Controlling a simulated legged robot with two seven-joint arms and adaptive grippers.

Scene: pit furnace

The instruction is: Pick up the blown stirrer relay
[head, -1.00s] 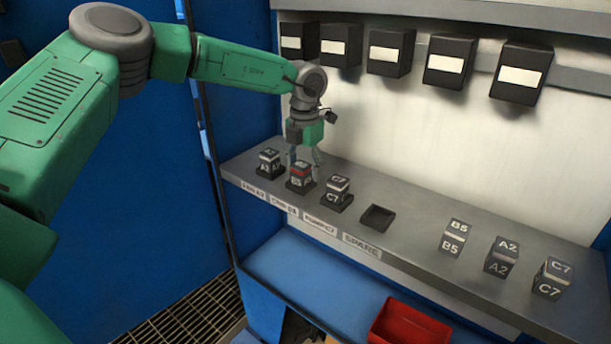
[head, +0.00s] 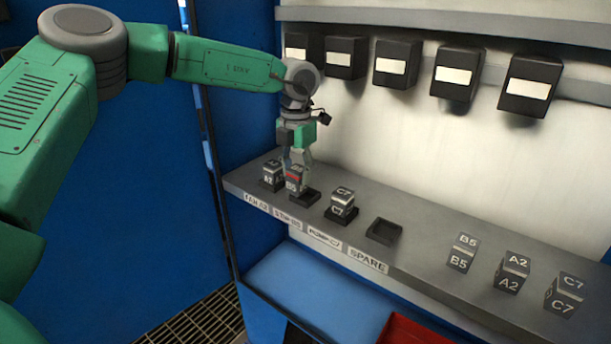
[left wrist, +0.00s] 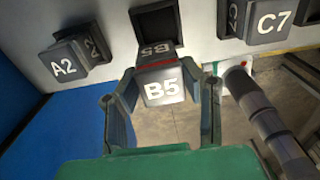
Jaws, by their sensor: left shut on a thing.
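The stirrer relay (head: 294,180) is a dark cube marked B5 with a red band on top. My left gripper (head: 296,172) is shut on it, with a finger on either side. In the left wrist view the relay (left wrist: 162,88) sits between the fingertips (left wrist: 162,98), its B5 face towards the camera. Its black socket (head: 309,198) is bare, and the relay is clear of it, just to its left in the head view. The empty socket also shows in the left wrist view (left wrist: 156,22). My right gripper is not in view.
Seated relays A2 (head: 272,176) and C7 (head: 342,203) stand close on either side. The SPARE socket (head: 384,231) is empty. Loose relays B5 (head: 462,252), A2 (head: 512,272) and C7 (head: 564,294) stand on the shelf's right. A red bin (head: 415,332) is below.

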